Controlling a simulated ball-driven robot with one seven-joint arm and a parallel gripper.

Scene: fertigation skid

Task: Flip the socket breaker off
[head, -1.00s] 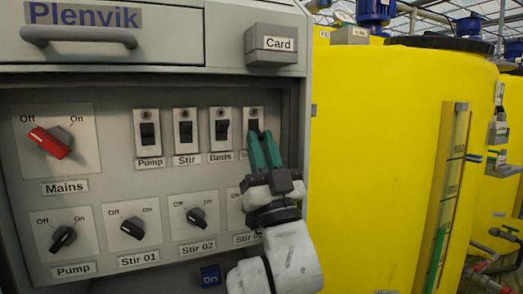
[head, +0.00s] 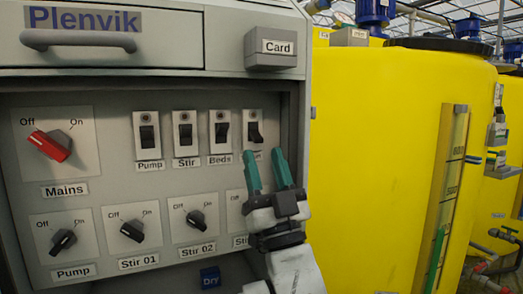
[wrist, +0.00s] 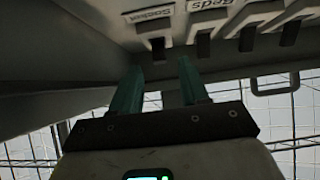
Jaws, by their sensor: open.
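The socket breaker (head: 254,131) is the rightmost of the row of small breakers on the grey panel. Its dark lever looks tipped lower than its neighbours' levers, but is too small to read for certain. Its label is mostly hidden by my finger in the head view. The wrist view shows the "Socket" label upside down, with the breaker's dark lever (wrist: 158,47) beside it. In the wrist view the fingers (wrist: 158,80) point towards the breaker row.
The Pump, Stir and Beds breakers (head: 222,131) stand left of it. The Card box (head: 277,47) juts out above. The cabinet's right edge and a yellow tank (head: 390,150) lie to the right.

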